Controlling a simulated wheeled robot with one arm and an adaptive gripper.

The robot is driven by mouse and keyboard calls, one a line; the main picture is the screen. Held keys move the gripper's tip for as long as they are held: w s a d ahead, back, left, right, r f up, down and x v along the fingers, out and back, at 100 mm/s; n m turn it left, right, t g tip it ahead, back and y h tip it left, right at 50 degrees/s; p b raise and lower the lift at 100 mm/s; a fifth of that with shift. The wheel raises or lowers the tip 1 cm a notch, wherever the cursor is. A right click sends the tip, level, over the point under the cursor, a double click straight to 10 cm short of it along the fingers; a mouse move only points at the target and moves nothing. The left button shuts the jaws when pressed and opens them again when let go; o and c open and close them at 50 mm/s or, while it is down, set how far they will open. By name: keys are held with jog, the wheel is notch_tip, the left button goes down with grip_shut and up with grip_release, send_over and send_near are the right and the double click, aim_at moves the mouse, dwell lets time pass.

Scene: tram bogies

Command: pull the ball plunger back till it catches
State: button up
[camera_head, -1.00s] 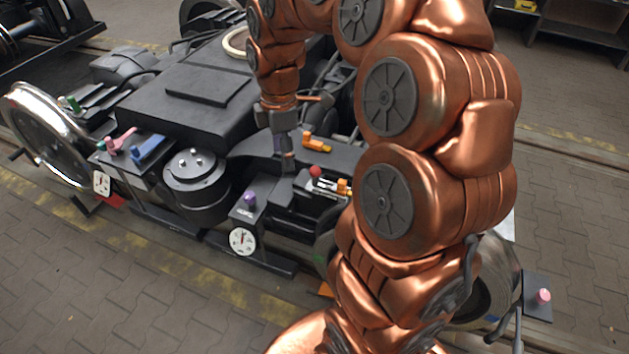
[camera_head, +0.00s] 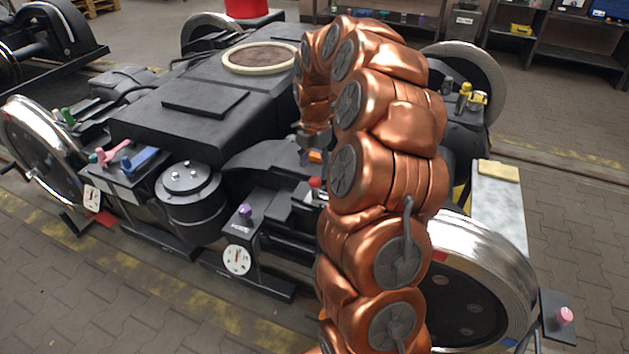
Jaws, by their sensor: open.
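The ball plunger shows as a small red ball (camera_head: 315,182) on the bogie's near side, left of my copper arm. Its shaft and mount are mostly hidden behind the arm. My gripper (camera_head: 305,146) is above and slightly left of the red ball in the picture, apart from it. Only its dark upper part shows clearly; the fingertips are small and partly hidden. It is open, and I see nothing held in it.
An orange handle (camera_head: 315,157) sits close to my gripper. A purple knob (camera_head: 244,210) and a white dial gauge (camera_head: 237,260) are to the left. A blue lever (camera_head: 140,158) is farther left. A shiny wheel (camera_head: 483,275) stands right of my arm.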

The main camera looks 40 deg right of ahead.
aim_at(314, 178)
notch_tip(314, 178, down, 5)
jog(key=shift+f, duration=0.2)
grip_shut()
dwell(0.6)
